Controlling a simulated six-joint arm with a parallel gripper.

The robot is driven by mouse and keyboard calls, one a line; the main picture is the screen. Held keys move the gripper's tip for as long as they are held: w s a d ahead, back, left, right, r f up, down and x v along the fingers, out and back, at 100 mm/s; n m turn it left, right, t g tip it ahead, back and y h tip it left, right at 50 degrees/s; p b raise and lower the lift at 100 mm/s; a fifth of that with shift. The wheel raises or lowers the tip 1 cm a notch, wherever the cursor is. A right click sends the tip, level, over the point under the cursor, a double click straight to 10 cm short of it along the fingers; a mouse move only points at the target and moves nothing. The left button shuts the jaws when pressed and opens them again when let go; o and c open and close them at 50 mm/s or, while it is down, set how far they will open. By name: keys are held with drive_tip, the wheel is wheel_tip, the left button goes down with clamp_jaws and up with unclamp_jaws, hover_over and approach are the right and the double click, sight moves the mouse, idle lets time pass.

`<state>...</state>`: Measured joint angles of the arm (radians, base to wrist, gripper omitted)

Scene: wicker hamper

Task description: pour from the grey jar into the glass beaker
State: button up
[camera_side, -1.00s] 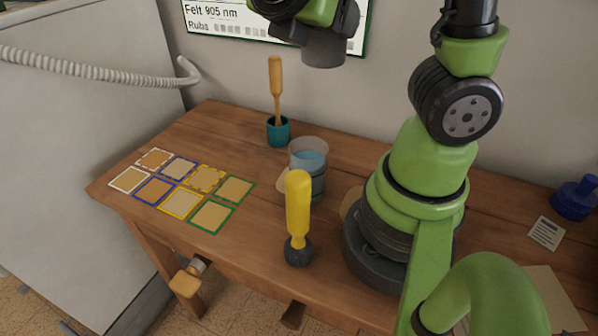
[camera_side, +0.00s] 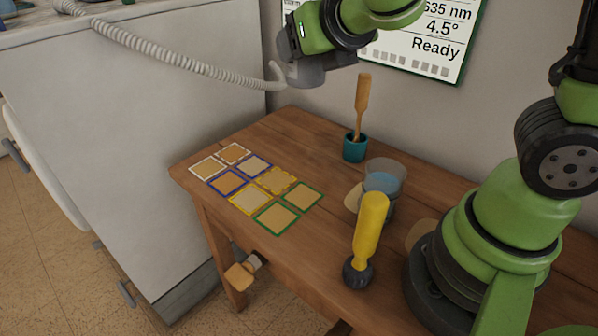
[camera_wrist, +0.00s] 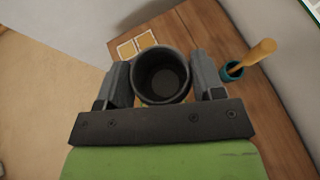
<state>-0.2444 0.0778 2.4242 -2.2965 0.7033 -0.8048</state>
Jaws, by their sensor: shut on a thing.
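My gripper (camera_wrist: 162,78) is shut on the grey jar (camera_wrist: 150,98), with one finger on each side of it. In the wrist view I look down into the jar's round open mouth. Its inside is dark, and I cannot tell what it holds. In the side view a dark grey end of my arm shows high at the upper middle; jar and gripper are hard to tell apart there. The glass beaker (camera_side: 384,172) stands upright on the table, right of and well below that end, with bluish content inside. The beaker is not visible in the wrist view.
A teal pot (camera_side: 354,149) with a wooden-handled tool stands behind the beaker. A yellow-handled brush (camera_side: 368,225) stands in front of it. Flat bordered squares (camera_side: 277,181) lie on the table's (camera_side: 290,130) left part. A ribbed hose (camera_side: 180,58) hangs at upper left.

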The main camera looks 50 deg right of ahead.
drive_tip(key=shift+a+f+n+y, duration=0.2)
drive_tip(key=shift+a+n+y, duration=0.05)
drive_tip(key=shift+n+y, duration=0.05)
drive_tip(key=shift+w+a+f, duration=0.15)
drive_tip(key=shift+w+f, duration=0.05)
drive_tip(key=shift+w, duration=0.05)
drive_tip(key=a+f+m+g+h, duration=0.2)
drive_tip(key=f+m+h, duration=0.1)
drive_tip(key=f, duration=0.3)
drive_tip(key=a+f+m+g+h, duration=0.2)
drive_tip(key=a+f+m+h, duration=0.1)
drive_tip(key=f, duration=0.4)
drive_tip(key=shift+w+a+f+m+g+h, duration=0.15)
drive_tip(key=shift+w+f+m+g+h, duration=0.25)
drive_tip(key=shift+m, duration=0.5)
drive_tip(key=shift+r, duration=0.1)
drive_tip(key=shift+f, duration=4.8)
